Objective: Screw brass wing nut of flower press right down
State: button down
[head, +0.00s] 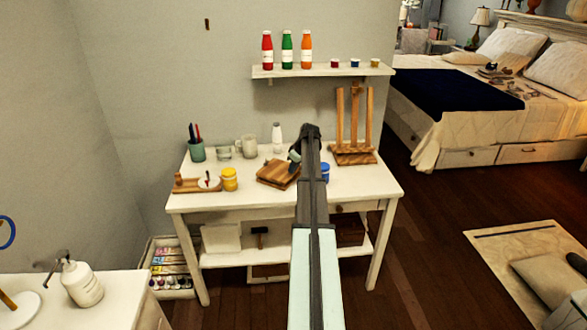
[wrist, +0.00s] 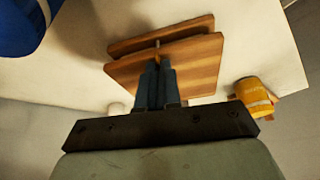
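The flower press (head: 274,174) is two striped wooden boards on the white table, with a gap between the boards. In the wrist view the press (wrist: 198,66) lies just beyond my fingertips. A thin metal rod stands up from the upper board, and a small patch of brass colour, the wing nut (wrist: 157,57), shows at its foot between my fingertips. My gripper (wrist: 156,66) has its two dark blue fingers close together over the board, with the nut between the tips. The fingers hide most of the nut. In the head view my gripper (head: 294,157) is at the press's right edge.
A yellow jar (head: 229,180) and a wooden stand (head: 196,184) are left of the press. A blue jar (head: 325,172) and wooden easel (head: 354,153) are to its right. A white bottle (head: 277,140), mug and glass stand behind. The table front (head: 235,205) is clear.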

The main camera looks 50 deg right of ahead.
jog(key=m, duration=0.1)
jog(key=m+h, duration=0.1)
jog(key=m, duration=0.2)
jog(key=shift+a+h, duration=0.25)
jog(key=shift+h, duration=0.05)
jog(key=m, duration=0.2)
jog(key=m+g+h, duration=0.1)
jog(key=m, duration=0.1)
jog(key=shift+w+a+m+h, duration=0.1)
jog(key=shift+w+m+h, duration=0.05)
jog(key=shift+m+h, duration=0.15)
jog(key=m+g+h, duration=0.1)
jog(key=m, duration=0.2)
jog(key=shift+w+m, duration=0.15)
jog(key=shift+m, duration=0.15)
jog(key=shift+w+a+m+g+h, duration=0.15)
jog(key=shift+m+g, duration=0.25)
jog(key=shift+m, duration=0.7)
jog(key=shift+s+d+m+g+h, duration=0.15)
jog(key=shift+m+g, duration=0.25)
jog(key=shift+m, duration=0.7)
jog(key=shift+w+a, duration=0.1)
jog(key=c, duration=1.3)
grip_release()
